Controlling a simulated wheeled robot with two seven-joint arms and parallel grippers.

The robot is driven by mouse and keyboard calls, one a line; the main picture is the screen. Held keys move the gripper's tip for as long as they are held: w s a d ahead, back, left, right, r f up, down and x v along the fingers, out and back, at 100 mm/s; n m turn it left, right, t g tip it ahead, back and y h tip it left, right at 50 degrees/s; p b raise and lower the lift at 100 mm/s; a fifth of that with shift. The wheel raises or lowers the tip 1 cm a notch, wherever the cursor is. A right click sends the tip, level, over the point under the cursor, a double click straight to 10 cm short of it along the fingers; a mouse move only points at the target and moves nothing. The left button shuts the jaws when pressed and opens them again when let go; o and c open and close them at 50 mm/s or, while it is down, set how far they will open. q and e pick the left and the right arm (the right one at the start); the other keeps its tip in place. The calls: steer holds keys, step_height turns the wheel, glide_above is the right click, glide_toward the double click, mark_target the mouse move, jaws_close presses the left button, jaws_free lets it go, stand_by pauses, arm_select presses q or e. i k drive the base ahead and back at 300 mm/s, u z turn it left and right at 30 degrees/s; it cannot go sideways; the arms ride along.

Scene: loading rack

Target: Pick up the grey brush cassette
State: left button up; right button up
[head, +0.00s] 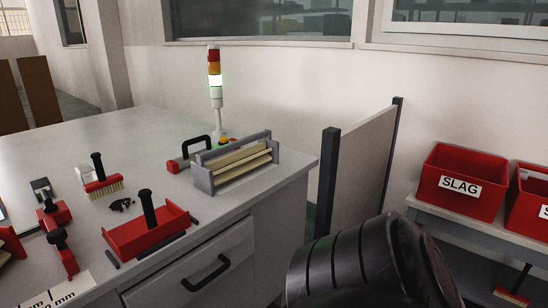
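The grey brush cassette (238,167) stands on the grey worktop (130,140) near its right end. It has grey end plates, a grey bar along the top and pale tan strips along its length. Neither of my grippers shows in the head view. A thick black part of my arm fills the lower right of the picture, apart from the cassette, and its gripper end is out of sight.
A signal tower (215,95) and a red tool with a black handle (178,165) stand behind the cassette. A red dustpan (140,236), a hand brush (104,185) and other red tools lie left. A partition (362,165) and red SLAG bin (447,205) are right.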

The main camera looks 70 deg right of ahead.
mark_target(207, 177)
steer(key=z, duration=2.05)
